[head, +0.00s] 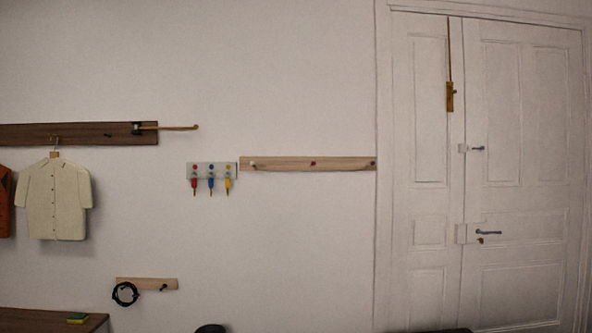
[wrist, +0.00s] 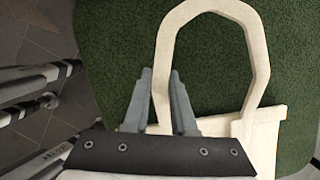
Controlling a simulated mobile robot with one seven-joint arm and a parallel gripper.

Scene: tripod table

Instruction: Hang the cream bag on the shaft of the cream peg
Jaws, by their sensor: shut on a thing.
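The cream bag (wrist: 264,137) shows in the wrist view, with its large loop handle (wrist: 257,50) extending up the picture. My gripper (wrist: 163,74) is shut on the left side of the handle, near its lower part. The bag's body is partly hidden behind my gripper. In the head view the cream peg (head: 253,165) sticks out at the left end of a light wooden rail (head: 285,164) on the wall. Nothing hangs on it. The bag and my gripper do not show in the head view.
The rail also has a red peg (head: 312,163) and a dark peg (head: 372,163). A small rack (head: 205,170) with coloured tools is just left of it. A dark green surface (wrist: 110,35) lies beneath the bag; I cannot tell whether they touch. Wall below the rail is clear.

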